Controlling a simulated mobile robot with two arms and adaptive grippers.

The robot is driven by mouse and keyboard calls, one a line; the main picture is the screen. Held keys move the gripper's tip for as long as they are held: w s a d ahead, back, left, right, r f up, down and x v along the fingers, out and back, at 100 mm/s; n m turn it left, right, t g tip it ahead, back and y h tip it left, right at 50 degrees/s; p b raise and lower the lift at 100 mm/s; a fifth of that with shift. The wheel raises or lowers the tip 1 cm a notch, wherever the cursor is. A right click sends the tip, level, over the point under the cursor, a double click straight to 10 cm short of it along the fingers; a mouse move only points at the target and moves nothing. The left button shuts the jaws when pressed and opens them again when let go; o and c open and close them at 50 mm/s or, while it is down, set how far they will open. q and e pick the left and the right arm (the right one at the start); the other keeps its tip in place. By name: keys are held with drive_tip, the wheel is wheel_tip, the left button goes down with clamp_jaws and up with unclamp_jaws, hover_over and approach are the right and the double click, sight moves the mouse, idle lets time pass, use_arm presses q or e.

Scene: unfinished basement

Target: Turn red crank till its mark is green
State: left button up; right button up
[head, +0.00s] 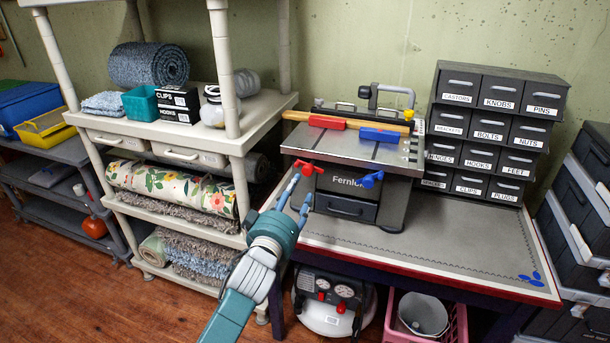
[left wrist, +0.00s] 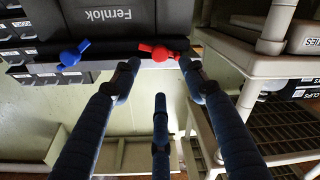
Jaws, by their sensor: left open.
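The red crank (head: 305,168) sticks out at the front left of the grey Fernlok machine (head: 345,184). In the left wrist view the red crank (left wrist: 160,52) lies just beyond and between the fingertips. I cannot make out a mark or its colour. My left gripper (head: 298,194) is open and empty, just in front of and below the crank. In the left wrist view its fingers (left wrist: 160,68) are spread; whether any touches the crank is unclear. My right gripper is not in view.
Labelled drawers (head: 487,131) stand behind right. A shelf unit (head: 226,148) with rugs stands close left.

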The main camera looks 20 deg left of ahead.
sight(306, 172)
use_arm(q)
drive_tip(key=w, duration=0.9)
drive_tip(key=shift+a, duration=0.1)
drive_tip(key=shift+c, duration=0.5)
clamp_jaws()
